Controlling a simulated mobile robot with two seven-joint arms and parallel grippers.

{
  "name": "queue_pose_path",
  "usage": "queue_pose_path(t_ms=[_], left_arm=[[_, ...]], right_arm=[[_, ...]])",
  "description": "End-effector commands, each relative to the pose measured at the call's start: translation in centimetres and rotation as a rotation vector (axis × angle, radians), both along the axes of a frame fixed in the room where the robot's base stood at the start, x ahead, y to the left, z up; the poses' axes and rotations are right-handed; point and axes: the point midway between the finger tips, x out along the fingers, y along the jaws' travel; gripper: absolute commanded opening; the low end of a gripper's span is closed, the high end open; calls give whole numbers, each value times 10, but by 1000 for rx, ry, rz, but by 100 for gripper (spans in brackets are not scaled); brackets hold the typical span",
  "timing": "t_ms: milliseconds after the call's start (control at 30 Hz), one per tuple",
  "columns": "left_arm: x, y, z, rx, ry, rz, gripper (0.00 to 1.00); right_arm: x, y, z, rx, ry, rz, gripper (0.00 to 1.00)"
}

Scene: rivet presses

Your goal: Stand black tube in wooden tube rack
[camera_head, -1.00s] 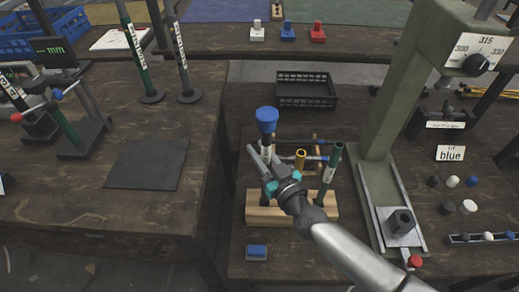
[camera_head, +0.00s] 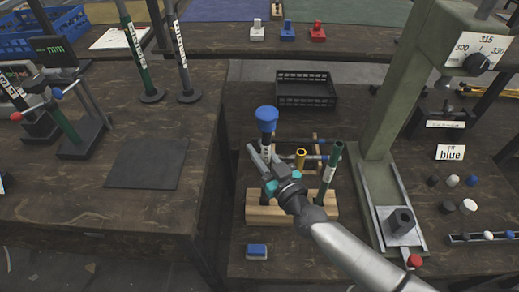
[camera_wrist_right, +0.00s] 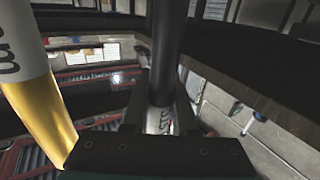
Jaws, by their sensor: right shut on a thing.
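My right gripper (camera_head: 265,160) is shut on the black tube. The right wrist view shows the black tube (camera_wrist_right: 165,60) between the fingers, with part of its label low down. The gripper partly hides the tube's lower part, so I cannot tell how deep it sits in the rack. My left gripper is not in view.
A rack with lying tubes is behind. The green press (camera_head: 385,110) rises to the right. A black crate (camera_head: 306,90) is behind; a blue block (camera_head: 257,251) lies in front.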

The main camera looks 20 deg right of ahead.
Motion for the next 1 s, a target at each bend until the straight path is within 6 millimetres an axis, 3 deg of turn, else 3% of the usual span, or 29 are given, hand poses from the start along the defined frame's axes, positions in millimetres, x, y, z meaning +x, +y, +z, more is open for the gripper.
queue_pose_path(t_ms=[433,1000], left_arm=[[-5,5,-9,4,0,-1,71],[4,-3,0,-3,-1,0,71]], right_arm=[[0,0,1,0,-2,0,0],[0,0,-8,0,-2,-1,0]])
